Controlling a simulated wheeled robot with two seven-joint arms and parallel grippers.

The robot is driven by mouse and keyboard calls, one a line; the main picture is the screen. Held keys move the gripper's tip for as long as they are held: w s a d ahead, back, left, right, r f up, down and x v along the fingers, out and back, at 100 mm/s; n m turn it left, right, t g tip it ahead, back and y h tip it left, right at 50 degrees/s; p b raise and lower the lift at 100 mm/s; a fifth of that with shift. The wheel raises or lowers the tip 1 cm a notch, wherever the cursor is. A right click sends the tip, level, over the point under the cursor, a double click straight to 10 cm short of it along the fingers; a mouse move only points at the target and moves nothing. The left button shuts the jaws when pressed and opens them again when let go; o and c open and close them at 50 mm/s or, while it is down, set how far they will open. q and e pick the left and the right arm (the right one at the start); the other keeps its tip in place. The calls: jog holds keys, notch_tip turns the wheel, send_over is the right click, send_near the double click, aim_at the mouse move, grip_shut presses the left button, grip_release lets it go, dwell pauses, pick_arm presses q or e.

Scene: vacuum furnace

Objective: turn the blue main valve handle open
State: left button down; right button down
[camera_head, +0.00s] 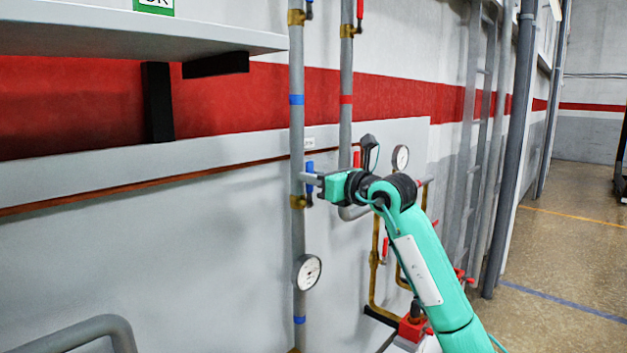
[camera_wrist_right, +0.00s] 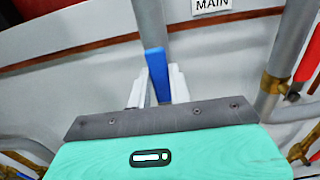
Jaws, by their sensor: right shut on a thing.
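The blue main valve handle (camera_head: 309,184) stands upright on the brass valve (camera_head: 297,202) of the left grey pipe (camera_head: 297,130). My right gripper (camera_head: 310,179) reaches in from the right and is at this handle. In the right wrist view the blue handle (camera_wrist_right: 157,74) is between the two pale fingers of my right gripper (camera_wrist_right: 155,86), which is shut on it. The handle's lower part is hidden by the gripper body. A label reading MAIN (camera_wrist_right: 212,4) is on the wall behind. My left gripper does not show.
A second grey pipe (camera_head: 346,100) with red handles runs just right of the blue handle's pipe. A round gauge (camera_head: 308,271) is below, and another gauge (camera_head: 400,157) is to the right. A grey shelf (camera_head: 130,35) juts out at upper left.

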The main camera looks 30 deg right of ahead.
jog(key=c, duration=1.3)
grip_release()
jog(key=b+v, duration=0.6)
jog(key=v, duration=0.7)
jog(key=shift+s+d, duration=0.2)
jog(key=shift+s, duration=0.15)
